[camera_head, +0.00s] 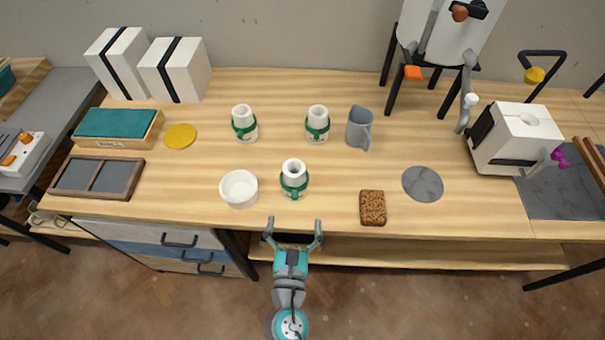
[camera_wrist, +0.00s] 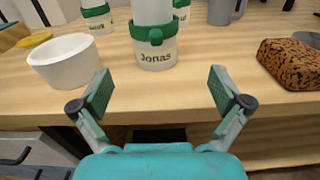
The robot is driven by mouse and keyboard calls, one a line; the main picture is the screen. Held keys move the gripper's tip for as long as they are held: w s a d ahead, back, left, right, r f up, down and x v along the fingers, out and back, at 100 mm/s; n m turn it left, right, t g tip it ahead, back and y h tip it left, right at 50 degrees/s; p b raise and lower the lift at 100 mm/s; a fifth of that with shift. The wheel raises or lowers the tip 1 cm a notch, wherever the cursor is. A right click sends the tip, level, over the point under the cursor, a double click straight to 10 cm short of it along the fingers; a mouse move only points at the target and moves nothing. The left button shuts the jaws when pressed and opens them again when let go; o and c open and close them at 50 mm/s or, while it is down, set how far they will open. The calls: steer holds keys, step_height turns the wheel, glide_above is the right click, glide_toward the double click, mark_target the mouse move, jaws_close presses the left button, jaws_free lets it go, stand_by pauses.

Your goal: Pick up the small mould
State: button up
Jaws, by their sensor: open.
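Three white mould-like pieces with narrow necks and green bands stand upright on the wooden table: a front one (camera_head: 293,181), a back-left one (camera_head: 244,124) and a back-right one (camera_head: 317,125). They look alike in size; I cannot tell which is the small one. In the wrist view the front piece (camera_wrist: 155,55) reads "Jonas" and its top is cut off; the back-left label also seems to read "Jonas", the back-right label is partly hidden. My gripper (camera_head: 293,229) is open and empty at the table's front edge, pointing at the front piece, apart from it.
A white bowl (camera_head: 239,188) stands just left of the front piece. A brown sponge (camera_head: 372,208), a grey disc (camera_head: 423,184) and a grey mug (camera_head: 359,128) are to the right. A yellow disc (camera_head: 180,136) lies left. The table's front edge is close to my gripper.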

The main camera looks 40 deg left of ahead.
steer(key=x, duration=0.5)
steer(key=shift+a+r, duration=0.25)
steer(key=shift+a, duration=0.05)
steer(key=shift+x, duration=3.05)
steer(key=shift+s+a, duration=0.15)
steer(key=c, duration=1.3)
steer(key=shift+r, duration=0.1)
steer(key=shift+c, duration=0.2)
steer(key=shift+r, duration=0.1)
